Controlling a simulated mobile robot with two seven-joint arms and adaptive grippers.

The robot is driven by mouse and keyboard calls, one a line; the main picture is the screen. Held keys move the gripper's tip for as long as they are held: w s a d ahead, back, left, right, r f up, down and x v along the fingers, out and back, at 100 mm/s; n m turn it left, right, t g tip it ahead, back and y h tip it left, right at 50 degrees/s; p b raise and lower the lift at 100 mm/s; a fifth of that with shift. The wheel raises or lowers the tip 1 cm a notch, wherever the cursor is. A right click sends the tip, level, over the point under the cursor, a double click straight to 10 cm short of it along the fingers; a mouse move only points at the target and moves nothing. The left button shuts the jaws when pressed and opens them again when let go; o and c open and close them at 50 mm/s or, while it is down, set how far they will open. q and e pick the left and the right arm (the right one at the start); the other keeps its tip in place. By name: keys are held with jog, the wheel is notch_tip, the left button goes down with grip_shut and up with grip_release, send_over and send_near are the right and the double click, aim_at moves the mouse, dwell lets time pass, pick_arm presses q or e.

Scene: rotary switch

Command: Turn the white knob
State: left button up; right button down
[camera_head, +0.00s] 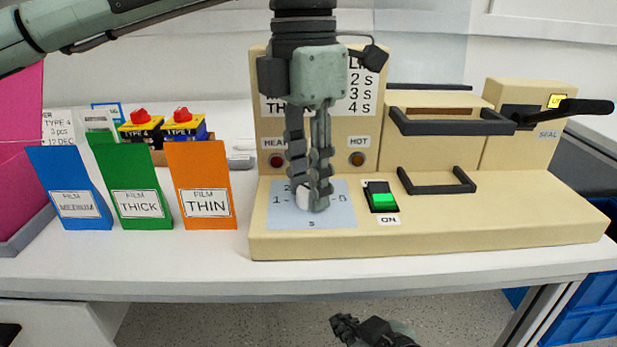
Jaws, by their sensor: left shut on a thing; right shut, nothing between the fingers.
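The white knob (304,198) sits on a pale blue dial plate (334,217) with numbers around it, on the front of a beige sealing machine (430,228). My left gripper (313,202) points straight down from above. Its fingers are shut on the knob and hide much of it, along with part of the dial. The knob's pointing direction cannot be read. My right gripper (343,326) is shut and empty, low at the bottom edge, in front of and below the table (130,270).
A green lit switch (383,200) marked ON is right of the dial. HEAT (277,160) and HOT (358,159) lamps are behind. A black lever (570,110) juts out at right. Blue, green and orange film cards (200,180) stand at left.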

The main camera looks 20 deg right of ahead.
aim_at(306, 186)
pick_arm(q)
jog(key=shift+f, duration=0.1)
jog(key=o, duration=1.2)
jog(key=shift+c, duration=0.2)
notch_tip(306, 186, up, 12)
jog(key=shift+w, duration=0.3)
